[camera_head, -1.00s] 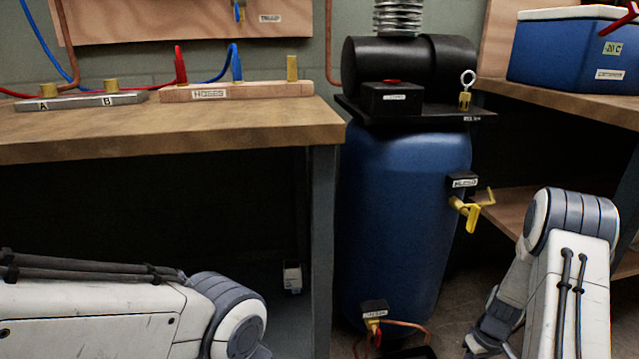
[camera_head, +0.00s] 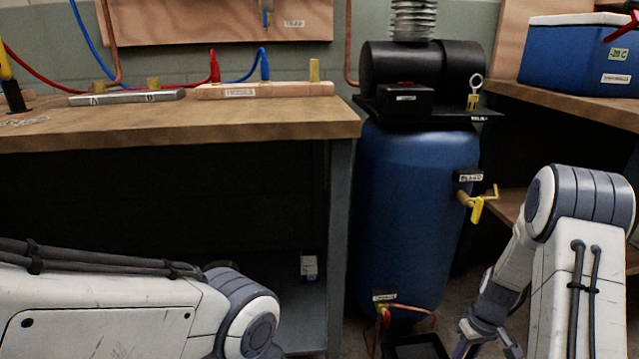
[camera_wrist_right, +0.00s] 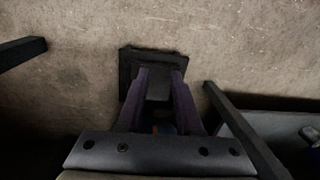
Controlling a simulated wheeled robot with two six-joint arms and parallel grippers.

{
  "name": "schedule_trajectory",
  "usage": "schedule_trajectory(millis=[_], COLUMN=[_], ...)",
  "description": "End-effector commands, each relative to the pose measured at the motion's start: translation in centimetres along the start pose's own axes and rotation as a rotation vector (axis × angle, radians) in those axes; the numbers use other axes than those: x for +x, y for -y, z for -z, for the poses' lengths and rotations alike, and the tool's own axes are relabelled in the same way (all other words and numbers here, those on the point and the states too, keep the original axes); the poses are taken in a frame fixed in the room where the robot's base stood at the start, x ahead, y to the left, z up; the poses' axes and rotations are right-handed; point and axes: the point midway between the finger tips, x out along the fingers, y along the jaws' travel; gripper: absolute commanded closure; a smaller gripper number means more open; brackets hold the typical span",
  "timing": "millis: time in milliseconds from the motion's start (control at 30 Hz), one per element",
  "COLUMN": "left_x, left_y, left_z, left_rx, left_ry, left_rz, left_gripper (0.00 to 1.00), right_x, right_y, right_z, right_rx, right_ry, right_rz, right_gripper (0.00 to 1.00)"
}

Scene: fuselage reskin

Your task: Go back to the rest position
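My right arm comes in at the right of the head view, and its gripper (camera_head: 490,343) hangs low at the bottom edge, partly cut off. In the right wrist view my right gripper (camera_wrist_right: 160,74) points down with its two fingers apart and nothing visible held between them. A dark square tray (camera_wrist_right: 128,62) lies on the floor beyond the fingertips. My left arm lies across the lower left of the head view; its gripper is out of view.
A workbench (camera_head: 200,135) with a hoses block (camera_head: 265,92) stands at left. A blue tank (camera_head: 415,220) with a compressor on top and a yellow valve handle (camera_head: 476,208) stands in the middle. A black tray (camera_head: 418,347) lies below it. A blue cooler (camera_head: 575,60) sits on the right bench.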

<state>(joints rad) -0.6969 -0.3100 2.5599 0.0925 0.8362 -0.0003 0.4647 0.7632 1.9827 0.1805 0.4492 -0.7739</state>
Motion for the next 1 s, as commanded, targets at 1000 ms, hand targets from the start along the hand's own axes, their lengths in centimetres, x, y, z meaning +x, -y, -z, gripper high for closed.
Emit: schedule_trajectory(millis=[1000], left_x=[-9.3], left_y=[-0.7], left_z=[0.5], left_rx=[0.000], left_ry=[0.000], left_rz=[0.000], left_gripper=[0.40], right_x=[-27.3], right_y=[34.8], right_z=[-16.0], right_rx=[-0.490], right_ry=[-0.009], right_rz=[-0.004], right_gripper=[0.65])
